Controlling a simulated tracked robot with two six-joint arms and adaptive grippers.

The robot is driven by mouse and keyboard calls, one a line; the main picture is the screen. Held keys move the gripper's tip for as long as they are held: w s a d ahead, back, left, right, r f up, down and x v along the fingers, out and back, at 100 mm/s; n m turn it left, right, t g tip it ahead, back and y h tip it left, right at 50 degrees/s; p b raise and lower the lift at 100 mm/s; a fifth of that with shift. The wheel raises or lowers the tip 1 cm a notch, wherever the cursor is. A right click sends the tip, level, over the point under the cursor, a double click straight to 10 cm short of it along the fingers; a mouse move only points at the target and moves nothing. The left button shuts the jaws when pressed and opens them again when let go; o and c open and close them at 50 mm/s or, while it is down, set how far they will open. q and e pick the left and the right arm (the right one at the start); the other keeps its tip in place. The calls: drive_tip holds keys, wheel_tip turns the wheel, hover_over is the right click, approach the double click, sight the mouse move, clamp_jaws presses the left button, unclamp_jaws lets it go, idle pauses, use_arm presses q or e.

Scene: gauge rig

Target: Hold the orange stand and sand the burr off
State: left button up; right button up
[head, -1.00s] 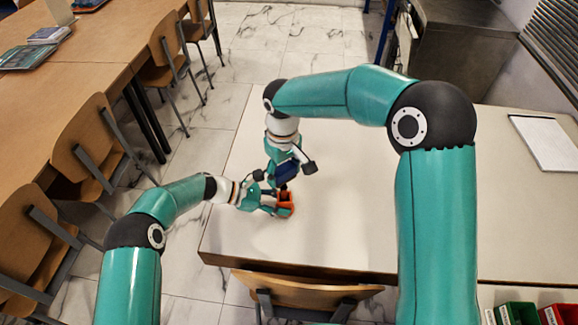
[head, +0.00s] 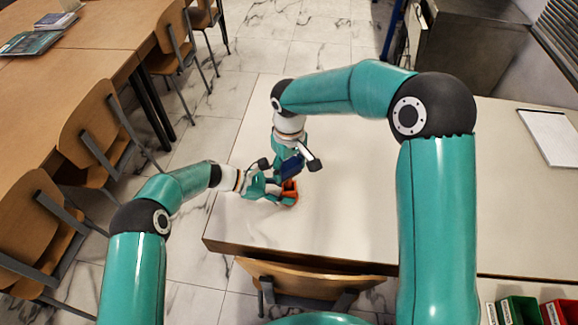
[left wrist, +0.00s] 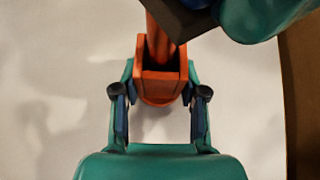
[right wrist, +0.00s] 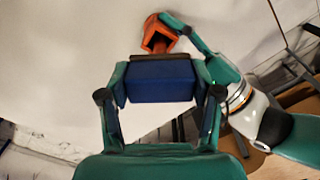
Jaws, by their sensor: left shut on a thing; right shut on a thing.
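The orange stand (head: 289,196) is on the white table near its left end. My left gripper (head: 279,191) is shut on it from the left. In the left wrist view the stand (left wrist: 160,85) shows an open box-like base and a round post leaning up. My right gripper (head: 289,174) is shut on a blue block with a dark face (right wrist: 160,80), above the stand. In the left wrist view the block's dark end (left wrist: 184,18) overlaps the top of the post. In the right wrist view the block hides part of the stand (right wrist: 157,35). I cannot make out a burr.
The white table (head: 390,215) is clear around the stand. Its near edge and a wooden chair (head: 310,282) are close by. A white pad (head: 551,137) lies far right. Green and red bins (head: 522,311) stand at the lower right.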

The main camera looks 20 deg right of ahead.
drive_tip(key=shift+f, duration=0.6)
drive_tip(key=shift+d, duration=0.1)
idle(0.3)
drive_tip(key=shift+w+d, duration=0.2)
drive_tip(key=shift+d, duration=0.5)
drive_tip(key=shift+s+a+f, duration=0.1)
drive_tip(key=shift+a, duration=0.05)
drive_tip(key=shift+s+a, duration=0.25)
drive_tip(key=shift+a, duration=0.5)
drive_tip(key=shift+s+a, duration=0.2)
drive_tip(key=shift+a, duration=0.55)
drive_tip(key=shift+d, duration=0.1)
drive_tip(key=shift+w+d+f, duration=0.1)
drive_tip(key=shift+w+d, duration=0.15)
drive_tip(key=shift+d, duration=0.55)
drive_tip(key=shift+w+d, duration=0.2)
drive_tip(key=shift+d, duration=0.55)
